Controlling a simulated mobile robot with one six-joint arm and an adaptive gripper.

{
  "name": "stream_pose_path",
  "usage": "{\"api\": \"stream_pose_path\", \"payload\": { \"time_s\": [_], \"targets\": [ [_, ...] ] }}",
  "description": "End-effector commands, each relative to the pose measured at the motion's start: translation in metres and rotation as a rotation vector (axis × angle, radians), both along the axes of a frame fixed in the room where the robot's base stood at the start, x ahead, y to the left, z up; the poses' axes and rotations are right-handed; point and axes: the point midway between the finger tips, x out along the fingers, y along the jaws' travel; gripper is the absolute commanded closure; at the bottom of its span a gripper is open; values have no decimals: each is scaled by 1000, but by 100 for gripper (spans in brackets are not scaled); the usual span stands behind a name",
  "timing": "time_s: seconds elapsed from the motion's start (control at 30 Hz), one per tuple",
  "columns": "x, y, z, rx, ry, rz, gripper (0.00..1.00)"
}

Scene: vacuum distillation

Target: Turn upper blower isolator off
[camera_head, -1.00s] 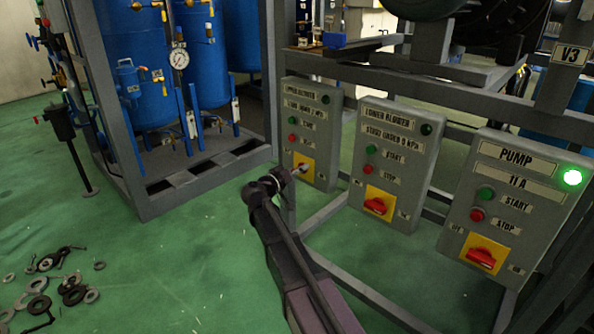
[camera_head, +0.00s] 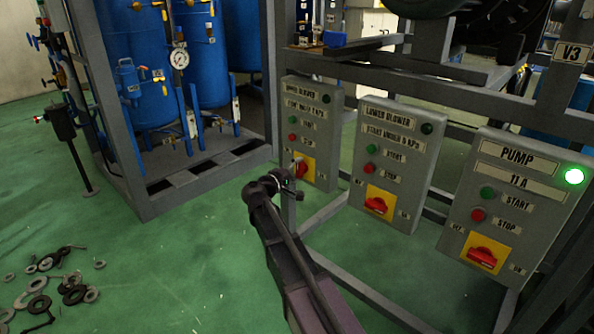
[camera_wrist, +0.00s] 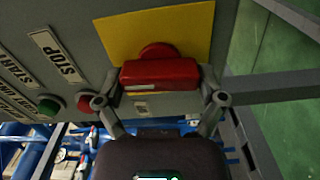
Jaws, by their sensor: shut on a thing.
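The upper blower panel (camera_head: 318,135) is the leftmost grey box, with a dark lamp at its top right. Its isolator is a red knob (camera_head: 303,168) on a yellow plate (camera_head: 309,159) near the bottom.
The lower blower panel (camera_head: 394,150) and the pump panel (camera_head: 512,195) stand to the right, with their own red isolators. The pump lamp (camera_head: 573,176) glows green. A grey frame and blue tanks (camera_head: 150,95) stand at left. Loose rings (camera_head: 70,290) lie on the green floor.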

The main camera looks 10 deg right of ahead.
Motion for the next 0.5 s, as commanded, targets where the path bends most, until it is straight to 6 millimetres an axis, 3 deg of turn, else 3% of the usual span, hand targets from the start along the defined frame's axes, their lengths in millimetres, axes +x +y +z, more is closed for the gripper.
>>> {"api": "stream_pose_path", "payload": {
  "time_s": [0.5],
  "targets": [
    [-2,-3,-1,-62,88,-8,59]
  ]
}}
